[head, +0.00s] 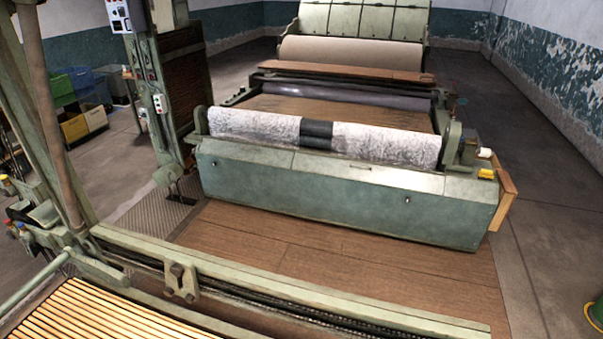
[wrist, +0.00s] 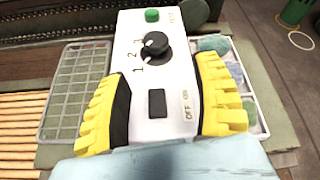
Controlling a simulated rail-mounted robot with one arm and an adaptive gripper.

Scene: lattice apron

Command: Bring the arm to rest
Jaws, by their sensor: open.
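My gripper (wrist: 160,70) shows in the wrist view as two yellow ribbed fingers with dark inner pads, spread wide apart. A white control box (wrist: 174,100) lies in the space between the fingers in that view. It carries a black dial marked 1, 2, 3, a green button, a dark switch and the word OFF. I cannot tell how far the fingers are above the box, and I see no clear grip on it. My gripper does not show in the head view.
In the wrist view, a grey grid tray (wrist: 70,95) lies left of the box, and a white tray (wrist: 251,112) with bluish pieces lies right. In the head view, a long green machine (head: 345,190) bears rollers; slats (head: 110,312) lie at front left. Brown floor (head: 330,262) between is clear.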

